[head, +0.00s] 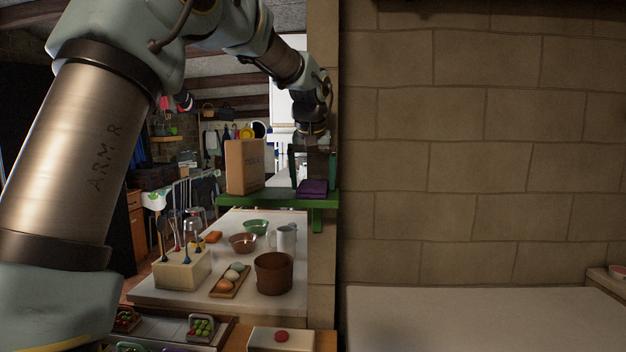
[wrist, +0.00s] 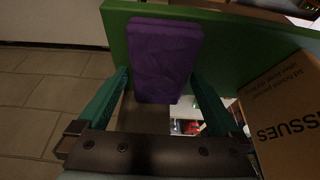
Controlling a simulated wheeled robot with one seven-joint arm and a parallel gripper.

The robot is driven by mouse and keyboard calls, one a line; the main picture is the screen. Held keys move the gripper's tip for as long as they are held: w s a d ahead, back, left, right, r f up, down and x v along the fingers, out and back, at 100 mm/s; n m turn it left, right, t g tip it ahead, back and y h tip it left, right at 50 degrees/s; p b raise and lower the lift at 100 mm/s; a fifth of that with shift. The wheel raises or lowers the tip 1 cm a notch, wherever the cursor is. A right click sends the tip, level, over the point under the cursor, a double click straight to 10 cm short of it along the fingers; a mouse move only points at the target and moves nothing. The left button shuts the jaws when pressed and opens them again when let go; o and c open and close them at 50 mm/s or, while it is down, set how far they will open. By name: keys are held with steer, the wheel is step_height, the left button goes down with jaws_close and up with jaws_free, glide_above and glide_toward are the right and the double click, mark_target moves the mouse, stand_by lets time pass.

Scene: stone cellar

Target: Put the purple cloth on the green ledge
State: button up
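The purple cloth (head: 312,188) is a folded, flat pad lying on the green ledge (head: 270,199), near its right end by the stone wall. In the wrist view the cloth (wrist: 165,50) overlaps the edge of the ledge (wrist: 232,48), and its near end reaches past that edge. My gripper (head: 312,172) is right above the cloth, pointing down. Its two green fingers (wrist: 160,78) stand wide apart, one at each side of the cloth. They look open; whether a fingertip touches the cloth's sides I cannot tell.
A cardboard tissue box (head: 244,166) stands on the ledge to the left, close to my gripper in the wrist view (wrist: 290,120). Below is a counter with a brown pot (head: 273,274), a mug (head: 286,238), bowls and a utensil block (head: 182,270). The stone wall (head: 480,150) borders the right.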

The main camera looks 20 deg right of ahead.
steer(key=shift+r, duration=0.1)
steer(key=b+v, duration=0.2)
steer(key=v, duration=0.9)
steer(key=shift+s+r+b, duration=0.25)
steer(key=shift+r+b, duration=0.1)
steer(key=shift+b, duration=0.05)
